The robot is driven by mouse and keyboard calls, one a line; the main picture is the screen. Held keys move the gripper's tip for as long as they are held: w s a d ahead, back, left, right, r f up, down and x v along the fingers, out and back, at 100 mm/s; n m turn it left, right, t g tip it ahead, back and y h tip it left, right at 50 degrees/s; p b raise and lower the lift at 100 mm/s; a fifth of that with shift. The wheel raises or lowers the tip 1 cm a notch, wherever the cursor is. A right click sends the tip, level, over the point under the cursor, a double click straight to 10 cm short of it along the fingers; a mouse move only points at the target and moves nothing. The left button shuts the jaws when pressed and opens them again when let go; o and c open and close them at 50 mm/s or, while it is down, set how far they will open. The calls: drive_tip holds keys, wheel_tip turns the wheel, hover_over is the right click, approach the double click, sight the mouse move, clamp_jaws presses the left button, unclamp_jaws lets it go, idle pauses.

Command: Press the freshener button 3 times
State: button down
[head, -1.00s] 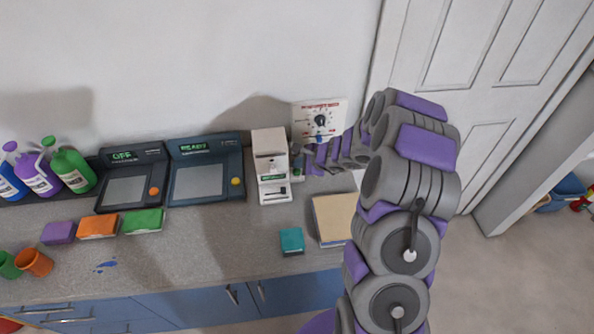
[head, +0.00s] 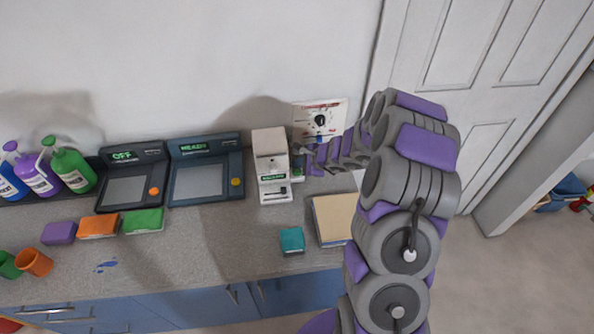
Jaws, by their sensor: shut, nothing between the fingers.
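A white, box-shaped dispenser (head: 271,160) stands upright on the counter against the wall; I take it to be the freshener. It has a small dark label with green lettering and a dark slot low on its front. A small green part (head: 298,173) shows at its right side; I cannot tell for sure whether it is the button. My gripper (head: 306,158) is shut and empty, just right of the dispenser. The fingertips are small and partly run together with the dispenser's edge, so I cannot tell whether they touch it.
Two dark consoles (head: 205,170) stand left of the dispenser. A teal block (head: 292,240) and a tan book-like slab (head: 333,218) lie in front. Bottles (head: 72,170), sponges (head: 143,221) and cups (head: 34,262) are farther left.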

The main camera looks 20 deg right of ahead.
sight(299, 172)
drive_tip(key=shift+f, duration=0.1)
drive_tip(key=shift+f+b, duration=0.3)
drive_tip(key=shift+b, duration=0.2)
drive_tip(key=shift+f+b, duration=0.4)
idle(0.8)
drive_tip(key=shift+r, duration=0.15)
drive_tip(key=shift+r+p, duration=0.7)
drive_tip(key=shift+r, duration=0.05)
wheel_tip(299, 172, up, 5)
drive_tip(key=p, duration=0.4)
idle(0.3)
idle(2.4)
